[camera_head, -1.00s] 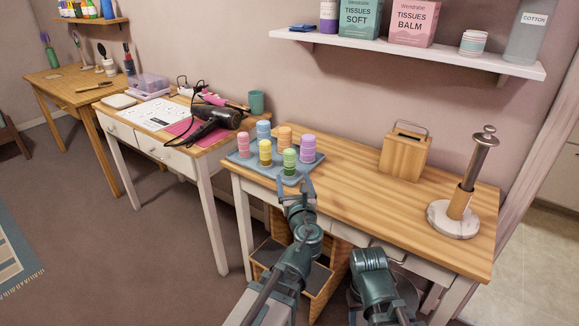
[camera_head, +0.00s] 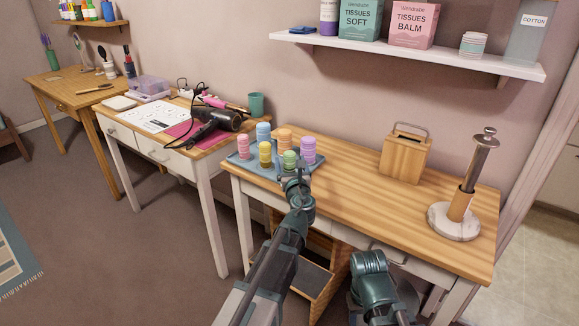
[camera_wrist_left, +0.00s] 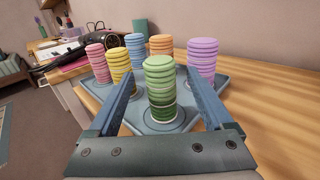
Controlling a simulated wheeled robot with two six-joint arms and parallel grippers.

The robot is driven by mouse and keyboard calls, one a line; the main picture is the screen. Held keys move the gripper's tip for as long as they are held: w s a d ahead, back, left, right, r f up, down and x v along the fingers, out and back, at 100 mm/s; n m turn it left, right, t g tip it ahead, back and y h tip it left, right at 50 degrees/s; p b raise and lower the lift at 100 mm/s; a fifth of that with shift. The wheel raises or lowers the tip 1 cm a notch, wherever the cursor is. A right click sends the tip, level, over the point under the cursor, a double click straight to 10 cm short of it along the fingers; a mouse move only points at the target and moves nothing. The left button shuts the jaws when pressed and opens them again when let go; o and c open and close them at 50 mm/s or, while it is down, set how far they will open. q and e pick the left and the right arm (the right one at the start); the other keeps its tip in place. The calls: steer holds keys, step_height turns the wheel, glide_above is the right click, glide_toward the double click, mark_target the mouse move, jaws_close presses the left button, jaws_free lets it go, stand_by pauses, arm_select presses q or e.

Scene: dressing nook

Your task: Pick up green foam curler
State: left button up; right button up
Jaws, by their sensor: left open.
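The green foam curler (camera_head: 290,158) stands upright at the front of a blue-grey tray (camera_head: 240,160). In the left wrist view the green curler (camera_wrist_left: 160,92) stands between the two fingers of my left gripper (camera_wrist_left: 160,88). The fingers are open, with a visible gap on both sides, and nothing is held. In the head view my left gripper (camera_head: 291,172) is at the front of the tray and hides the curler's lower part. My right gripper cannot be made out; only part of my other arm shows.
Pink, yellow, blue, orange and purple curlers (camera_head: 308,150) stand close around on the tray. The purple one (camera_wrist_left: 201,60) is just right of the right finger in the wrist view. A wooden box (camera_head: 404,157) and a roll holder (camera_head: 463,205) stand farther right; the tabletop between is clear.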

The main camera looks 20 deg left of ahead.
mark_target(290, 152)
arm_select(q)
steer(key=x, duration=0.2)
steer(key=shift+w+a, duration=0.1)
steer(key=shift+w, duration=0.15)
jaws_close()
stand_by(0.3)
steer(key=shift+r+p, duration=0.95)
steer(key=shift+p, duration=0.05)
step_height(290, 152, up, 2)
steer(key=shift+r+p, duration=0.1)
steer(key=shift+p, duration=0.95)
steer(key=s+d+p, duration=0.1)
steer(key=s+d, duration=0.9)
steer(key=s, duration=0.2)
steer(key=shift+s+r, duration=0.4)
steer(key=shift+r, duration=0.05)
